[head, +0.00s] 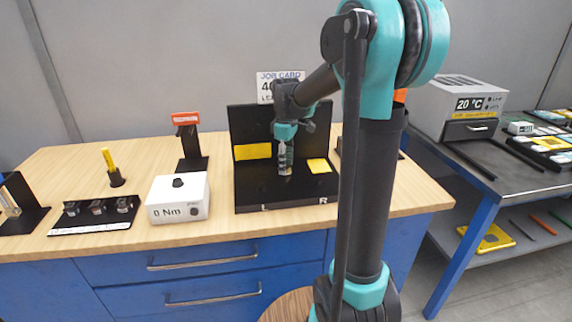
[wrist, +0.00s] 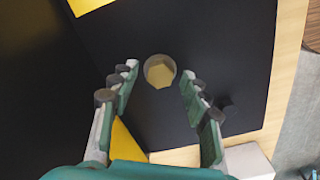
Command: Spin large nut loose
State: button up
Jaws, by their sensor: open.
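In the wrist view a hexagonal brass-coloured nut (wrist: 160,72) sits in a round grey seat on the black fixture. My gripper (wrist: 158,80) is open and points down over the fixture, its two fingers on either side of the nut in the picture. I see no contact with the nut, and the height gap is hard to judge. In the head view my gripper (head: 284,168) is over the middle of the black fixture (head: 255,192), between its L and R marks. The nut cannot be made out there, hidden at or under the fingers.
The fixture has a back wall with a yellow patch (head: 252,151) and another yellow patch (head: 319,165) on the right. A white box reading 0 Nm (head: 178,202) stands left of it. A job card (head: 265,88) behind is partly covered by my arm. Bench space (head: 140,155) at back left is clear.

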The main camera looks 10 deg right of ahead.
notch_tip(320, 180, up, 12)
jog(key=shift+f, duration=0.2)
dwell(0.4)
notch_tip(320, 180, up, 5)
jog(key=m, duration=2.4)
notch_tip(320, 180, down, 17)
grip_shut()
